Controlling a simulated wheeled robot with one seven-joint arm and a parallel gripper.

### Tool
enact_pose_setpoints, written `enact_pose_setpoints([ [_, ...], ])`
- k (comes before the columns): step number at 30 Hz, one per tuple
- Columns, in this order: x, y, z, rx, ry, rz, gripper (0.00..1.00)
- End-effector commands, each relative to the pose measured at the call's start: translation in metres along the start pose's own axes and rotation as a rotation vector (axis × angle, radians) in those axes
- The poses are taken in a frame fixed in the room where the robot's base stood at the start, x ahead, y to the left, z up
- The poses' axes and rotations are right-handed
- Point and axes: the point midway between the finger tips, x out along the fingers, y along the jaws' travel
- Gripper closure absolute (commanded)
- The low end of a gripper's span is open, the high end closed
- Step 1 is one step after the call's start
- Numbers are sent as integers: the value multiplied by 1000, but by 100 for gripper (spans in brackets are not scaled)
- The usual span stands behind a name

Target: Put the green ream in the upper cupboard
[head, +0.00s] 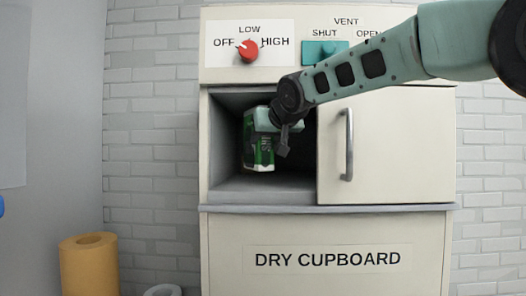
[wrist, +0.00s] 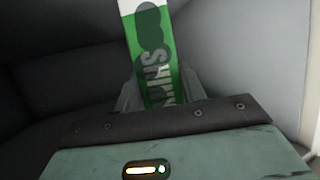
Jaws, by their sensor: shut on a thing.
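The green ream (head: 258,158), green and white with lettering, is inside the open left part of the upper cupboard (head: 225,196). My gripper (head: 270,137) reaches in from the right and is shut on the ream. In the wrist view the ream (wrist: 150,45) stands up between the two fingers (wrist: 160,92), with dark grey cupboard walls around it. The ream looks roughly upright in the head view. I cannot tell whether its lower end touches the cupboard floor. My gripper and wrist hide part of the ream.
A cream door with a grey handle (head: 348,145) covers the right half of the cupboard. Above are a red knob (head: 248,50) and a teal vent slider (head: 322,50). Below is a panel marked DRY CUPBOARD (head: 327,259). An orange roll (head: 88,262) stands at lower left.

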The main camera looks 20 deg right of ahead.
Motion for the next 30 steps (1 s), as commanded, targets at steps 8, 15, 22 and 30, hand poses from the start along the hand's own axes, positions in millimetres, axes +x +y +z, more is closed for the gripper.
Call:
enact_pose_setpoints([
  [8,8,-2,34,0,6,-3,100],
  [15,7,-2,32,0,5,-2,100],
  [22,9,-2,36,0,-2,-1,37],
  [30,9,-2,36,0,-2,-1,37],
])
